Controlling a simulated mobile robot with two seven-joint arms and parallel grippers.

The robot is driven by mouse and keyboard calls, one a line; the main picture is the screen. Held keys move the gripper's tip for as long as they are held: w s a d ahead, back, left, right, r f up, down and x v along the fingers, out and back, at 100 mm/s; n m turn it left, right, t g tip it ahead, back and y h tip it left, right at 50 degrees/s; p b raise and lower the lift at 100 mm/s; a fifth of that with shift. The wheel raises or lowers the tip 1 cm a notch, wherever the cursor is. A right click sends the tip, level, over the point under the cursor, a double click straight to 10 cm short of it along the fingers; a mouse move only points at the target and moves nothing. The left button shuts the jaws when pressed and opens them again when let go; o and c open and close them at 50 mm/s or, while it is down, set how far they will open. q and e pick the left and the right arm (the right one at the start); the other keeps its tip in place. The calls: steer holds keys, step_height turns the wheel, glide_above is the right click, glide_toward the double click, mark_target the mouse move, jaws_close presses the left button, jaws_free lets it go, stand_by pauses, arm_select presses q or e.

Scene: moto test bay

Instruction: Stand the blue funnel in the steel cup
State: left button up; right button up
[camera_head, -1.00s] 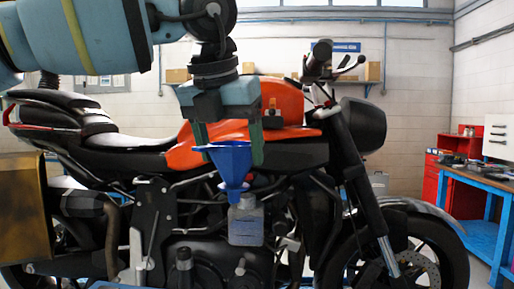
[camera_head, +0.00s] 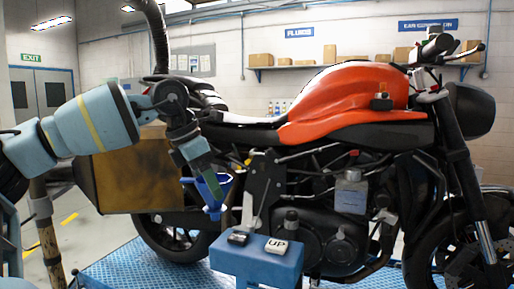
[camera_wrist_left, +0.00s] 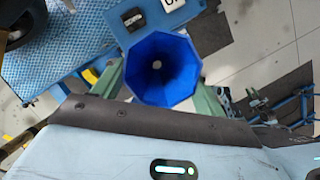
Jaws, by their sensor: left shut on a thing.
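The blue funnel (camera_head: 222,183) is held by my left gripper (camera_head: 212,186), left of the blue control box in the head view. The gripper's green fingers are shut on it. Its wide mouth faces up and its spout points down, with a slight tilt. In the left wrist view I look into the funnel's mouth (camera_wrist_left: 160,62) and see its small round hole; the left gripper (camera_wrist_left: 158,85) has one finger on each side. I cannot make out the steel cup in either current view. My right gripper is not in view.
A blue control box (camera_head: 256,262) with an UP button (camera_head: 277,246) stands before the orange and black motorcycle (camera_head: 345,95). A blue patterned platform (camera_head: 150,265) lies under the motorcycle. A tan panel case (camera_head: 125,175) sits behind my arm. A shelf (camera_head: 365,67) holds boxes.

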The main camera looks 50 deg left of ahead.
arm_select(q)
steer(key=d+f+m+g+h, duration=0.2)
steer(key=d+f+m, duration=0.45)
steer(key=f, duration=0.65)
steer(key=d+f+m+g+h, duration=0.2)
steer(key=d+f+m, duration=0.2)
steer(key=f+m, duration=0.65)
steer(key=d+f+m+g+y, duration=0.2)
steer(key=d+f+m, duration=0.1)
steer(key=d+m, duration=0.5)
steer(key=d+f+m+g+y, duration=0.2)
steer(key=d+m, duration=0.6)
steer(key=d, duration=0.4)
step_height(320, 180, down, 2)
steer(key=shift+w+d+f+m+g+y, duration=0.2)
steer(key=shift+w+d+m+g+y, duration=0.2)
steer(key=shift+y, duration=0.1)
